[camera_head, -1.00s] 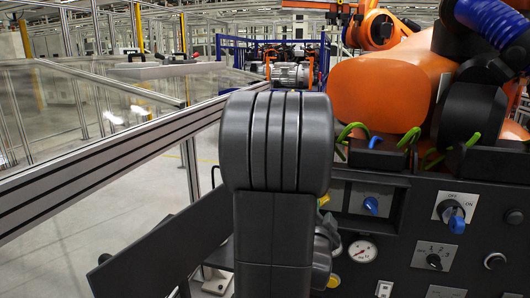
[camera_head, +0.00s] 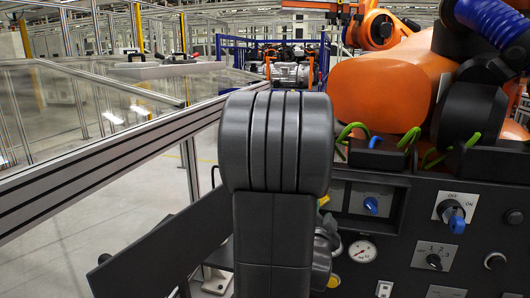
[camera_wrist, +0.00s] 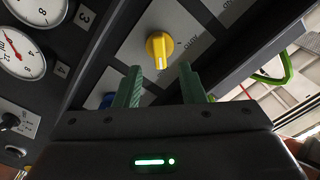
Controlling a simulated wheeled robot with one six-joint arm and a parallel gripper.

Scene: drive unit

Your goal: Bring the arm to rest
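My gripper (camera_wrist: 162,88) shows in the wrist view with its two green fingers apart and nothing between them. Beyond the fingertips is a yellow knob (camera_wrist: 160,48) on a grey plate of the dark control panel; I see a gap between it and the fingers, but cannot tell how far off it is. In the head view my black arm stands upright in the middle, and the gripper is hidden behind it. The control panel (camera_head: 398,248) is to the right of the arm, with a blue switch (camera_head: 452,216) and a dial gauge (camera_head: 362,251).
An orange robot (camera_head: 385,88) with a blue hose (camera_head: 495,22) stands behind the panel. A railing with clear panels (camera_head: 100,150) runs along the left. Green cables (camera_wrist: 272,76) loop beside the panel in the wrist view. Open floor (camera_head: 110,235) shows at lower left.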

